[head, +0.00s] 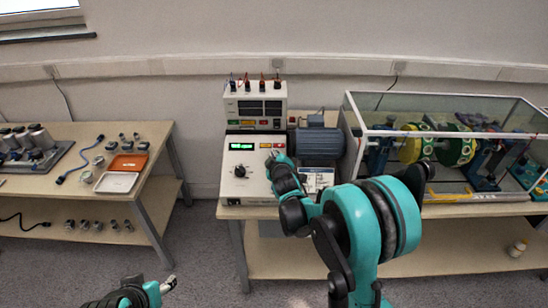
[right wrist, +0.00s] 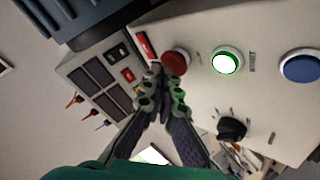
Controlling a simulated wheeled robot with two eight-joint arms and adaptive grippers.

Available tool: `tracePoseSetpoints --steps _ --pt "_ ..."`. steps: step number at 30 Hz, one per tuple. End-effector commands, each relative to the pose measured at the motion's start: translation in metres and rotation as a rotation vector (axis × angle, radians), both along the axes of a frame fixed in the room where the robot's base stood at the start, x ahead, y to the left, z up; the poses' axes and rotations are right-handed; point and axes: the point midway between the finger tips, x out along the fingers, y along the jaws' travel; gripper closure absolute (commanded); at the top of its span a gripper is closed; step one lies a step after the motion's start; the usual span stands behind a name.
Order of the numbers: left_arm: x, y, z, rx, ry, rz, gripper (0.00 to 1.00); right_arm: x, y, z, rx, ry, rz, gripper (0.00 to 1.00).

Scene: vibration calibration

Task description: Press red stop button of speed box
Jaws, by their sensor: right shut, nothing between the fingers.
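The speed box (head: 236,186) is a pale box on the middle table, with a lit green display and a black knob. In the right wrist view, its red stop button (right wrist: 176,61) sits beside a green-ringed lit button (right wrist: 227,61) and a blue button (right wrist: 300,66). My right gripper (head: 274,156) is over the box's upper right part. In the right wrist view the shut, empty fingertips (right wrist: 162,82) overlap the near edge of the red button; I cannot tell whether they touch it. My left gripper (head: 170,284) shows partly at the bottom edge, away from the box.
A meter unit (head: 256,104) with cable plugs stands behind the speed box. A blue-grey motor (head: 318,143) is close on its right. A glass-cased rotor rig (head: 450,145) fills the right of the table. The left table holds trays (head: 116,182) and small parts.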

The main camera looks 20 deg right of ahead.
Motion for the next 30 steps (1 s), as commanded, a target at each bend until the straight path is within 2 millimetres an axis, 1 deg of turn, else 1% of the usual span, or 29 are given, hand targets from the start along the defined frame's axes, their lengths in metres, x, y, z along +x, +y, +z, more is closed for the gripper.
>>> tracePoseSetpoints --steps 15,23,30 --pt "0.0000 0.0000 -0.0059 0.000 0.000 0.000 0.46 0.0027 -0.0010 -0.0062 0.000 0.000 0.000 1.00" --pt "0.0000 0.0000 -0.0052 0.000 0.000 0.000 0.46 0.0025 -0.0011 -0.0057 0.000 0.001 -0.001 1.00" --pt "0.0000 0.0000 0.0006 0.000 0.000 0.000 0.46 -0.0006 -0.0002 0.0024 0.000 0.001 -0.001 1.00"
